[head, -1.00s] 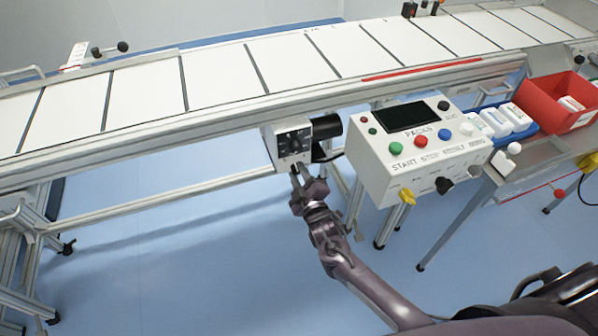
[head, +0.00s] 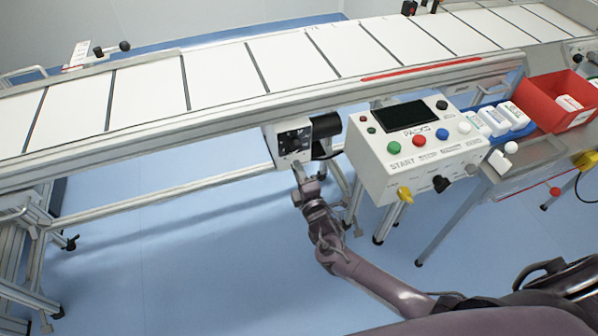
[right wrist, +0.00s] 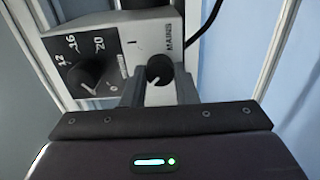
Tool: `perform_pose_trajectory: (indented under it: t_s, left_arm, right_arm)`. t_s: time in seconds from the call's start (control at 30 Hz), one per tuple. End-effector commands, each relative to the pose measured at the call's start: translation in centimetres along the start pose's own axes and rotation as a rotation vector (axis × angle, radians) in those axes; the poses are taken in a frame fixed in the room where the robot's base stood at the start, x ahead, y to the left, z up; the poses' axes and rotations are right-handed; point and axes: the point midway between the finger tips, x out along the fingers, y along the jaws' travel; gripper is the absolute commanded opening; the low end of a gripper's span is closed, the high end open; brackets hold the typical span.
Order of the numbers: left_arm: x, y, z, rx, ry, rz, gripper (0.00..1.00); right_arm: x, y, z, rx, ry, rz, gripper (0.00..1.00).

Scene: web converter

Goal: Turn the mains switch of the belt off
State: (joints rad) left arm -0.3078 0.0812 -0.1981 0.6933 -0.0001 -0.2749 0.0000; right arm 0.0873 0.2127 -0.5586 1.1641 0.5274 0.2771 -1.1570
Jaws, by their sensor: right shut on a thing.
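The belt's control box (head: 287,141) hangs under the front rail of the conveyor. In the right wrist view its face carries the dark mains switch knob (right wrist: 160,69), with the word MAINS beside it and a white mark on the knob's lower edge. My right gripper (head: 300,170) is at the lower part of the box face. In the right wrist view its two fingers (right wrist: 160,91) stand on either side of the mains knob and are shut on it. The fingers hide the sides of the knob. My left gripper is not in view.
A dial with numbers (right wrist: 84,77) sits left of the mains knob. The conveyor belt (head: 220,75) runs above. Open blue floor (head: 180,260) lies below.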

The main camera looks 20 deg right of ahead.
Motion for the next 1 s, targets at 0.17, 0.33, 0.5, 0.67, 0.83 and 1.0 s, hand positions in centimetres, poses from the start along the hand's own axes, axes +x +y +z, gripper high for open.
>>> perform_pose_trajectory:
  t_s: [0.17, 0.33, 0.5, 0.67, 0.83, 1.0]
  left_arm:
    - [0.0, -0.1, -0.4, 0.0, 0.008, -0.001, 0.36]
    - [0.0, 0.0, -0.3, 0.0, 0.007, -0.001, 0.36]
    - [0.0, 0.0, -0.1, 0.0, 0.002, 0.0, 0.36]
    - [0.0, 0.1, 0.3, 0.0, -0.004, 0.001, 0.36]
    - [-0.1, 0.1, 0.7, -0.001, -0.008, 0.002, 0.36]
    - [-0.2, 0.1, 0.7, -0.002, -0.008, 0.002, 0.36]
  right_arm:
    - [-0.1, -0.1, 0.0, -0.014, 0.001, -0.003, 0.04]
    - [-0.1, -0.2, 0.0, -0.015, 0.001, -0.003, 0.04]
    - [-0.1, -0.2, 0.0, -0.014, 0.001, -0.003, 0.32]
    - [-0.1, -0.1, 0.0, -0.013, 0.001, -0.002, 0.48]
    - [0.0, -0.1, 0.0, -0.012, 0.001, -0.001, 0.48]
    - [-0.8, -0.1, 0.0, -0.012, 0.001, -0.002, 0.48]
